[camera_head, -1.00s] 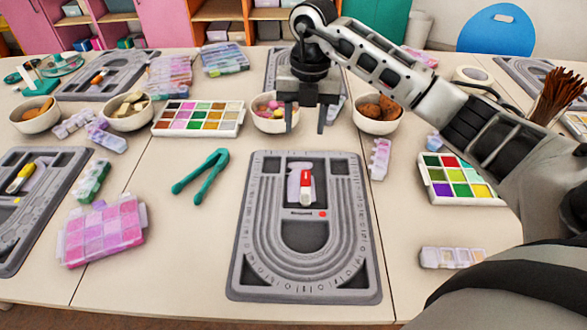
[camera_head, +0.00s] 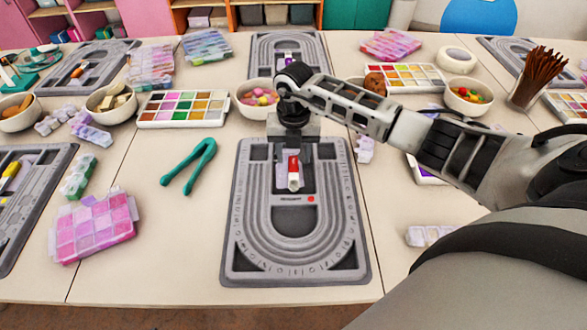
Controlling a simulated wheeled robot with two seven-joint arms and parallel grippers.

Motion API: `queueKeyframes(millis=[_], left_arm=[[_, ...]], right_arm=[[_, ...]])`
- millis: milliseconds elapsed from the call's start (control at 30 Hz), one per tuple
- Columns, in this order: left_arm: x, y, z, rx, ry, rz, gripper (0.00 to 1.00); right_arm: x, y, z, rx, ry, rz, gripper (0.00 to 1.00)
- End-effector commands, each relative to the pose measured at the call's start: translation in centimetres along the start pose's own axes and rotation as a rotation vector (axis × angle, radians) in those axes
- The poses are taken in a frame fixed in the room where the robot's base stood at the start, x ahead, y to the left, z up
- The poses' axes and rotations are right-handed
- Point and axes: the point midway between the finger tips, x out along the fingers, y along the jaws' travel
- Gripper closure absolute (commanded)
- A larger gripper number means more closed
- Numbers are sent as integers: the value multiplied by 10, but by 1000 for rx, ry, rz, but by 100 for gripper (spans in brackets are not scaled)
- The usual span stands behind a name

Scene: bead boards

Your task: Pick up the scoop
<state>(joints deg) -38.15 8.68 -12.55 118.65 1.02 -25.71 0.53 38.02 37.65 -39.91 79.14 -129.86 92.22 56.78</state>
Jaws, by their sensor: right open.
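A small red-and-white item (camera_head: 293,166), which looks like the scoop, lies in the upper middle recess of the grey bead board (camera_head: 245,258) in front of me. My right gripper (camera_head: 293,184) is above the upper part of this board, pointing down. Its two dark fingers are apart, one on each side of the red-and-white item in the picture. Whether they touch it, and how high they are above it, I cannot tell. The gripper body hides the item's far end. My left gripper is not in view.
Teal tweezers (camera_head: 190,167) and a pink bead box (camera_head: 93,230) lie left of the board. A bead palette (camera_head: 182,109) and a bowl of colourful pieces (camera_head: 258,98) stand behind. My right arm crosses over things on the right. The table front is clear.

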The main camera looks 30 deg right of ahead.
Motion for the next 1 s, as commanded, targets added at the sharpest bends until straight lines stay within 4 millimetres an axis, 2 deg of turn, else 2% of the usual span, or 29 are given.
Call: queueKeyframes(millis=[133, 367, 400, 567, 1000], left_arm=[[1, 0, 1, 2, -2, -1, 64], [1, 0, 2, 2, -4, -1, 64], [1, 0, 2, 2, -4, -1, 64], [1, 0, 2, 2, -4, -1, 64], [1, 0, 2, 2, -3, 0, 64]], right_arm=[[16, 0, 0, 1, 1, 1, 53], [18, 0, 1, 0, -2, 2, 53], [18, 0, 1, 0, -2, 2, 56], [18, 0, 1, 0, -1, 2, 100], [15, 0, 1, 0, -2, 2, 100]])
